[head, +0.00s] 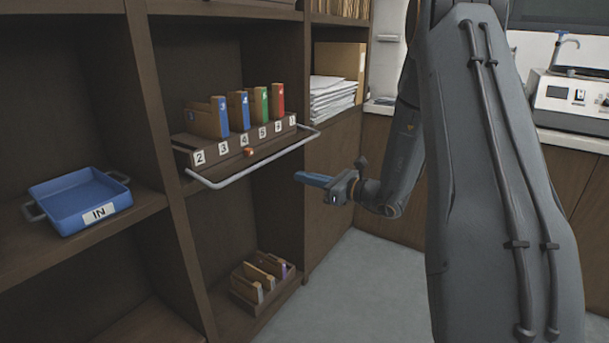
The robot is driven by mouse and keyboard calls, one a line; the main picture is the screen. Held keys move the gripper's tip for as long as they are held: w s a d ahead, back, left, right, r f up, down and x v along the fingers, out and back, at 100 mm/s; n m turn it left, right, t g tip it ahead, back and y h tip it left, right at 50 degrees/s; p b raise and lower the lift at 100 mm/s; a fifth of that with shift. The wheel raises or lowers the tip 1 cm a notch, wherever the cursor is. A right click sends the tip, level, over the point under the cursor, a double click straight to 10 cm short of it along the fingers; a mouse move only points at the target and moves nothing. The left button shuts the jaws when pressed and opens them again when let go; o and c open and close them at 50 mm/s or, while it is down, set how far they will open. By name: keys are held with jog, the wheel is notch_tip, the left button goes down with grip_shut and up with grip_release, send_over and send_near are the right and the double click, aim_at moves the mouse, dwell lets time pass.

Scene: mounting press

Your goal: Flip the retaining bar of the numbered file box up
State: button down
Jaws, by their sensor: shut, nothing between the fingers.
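The numbered file box (236,151) is dark brown and sits on a middle shelf. White number labels run along its front, with a small orange-red knob (249,151) below them. Several folders with blue, green and red spines stand in it. The retaining bar (254,157), a pale metal rod bent at its corners, juts out in front of the box and hangs low, below the labels. My gripper (299,177) is shut and empty, its blue fingers pointing left. In the picture it is below and right of the bar, apart from it.
A blue tray (72,188) marked IN stands on the left shelf. A small file holder (262,280) is on the low shelf below.

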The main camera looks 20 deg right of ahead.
jog(key=w+a+r, duration=0.3)
jog(key=w+a, duration=0.1)
jog(key=w, duration=0.1)
jog(key=shift+r+p, duration=0.2)
jog(key=shift+p, duration=0.15)
jog(key=shift+d+r, duration=0.1)
dwell(0.3)
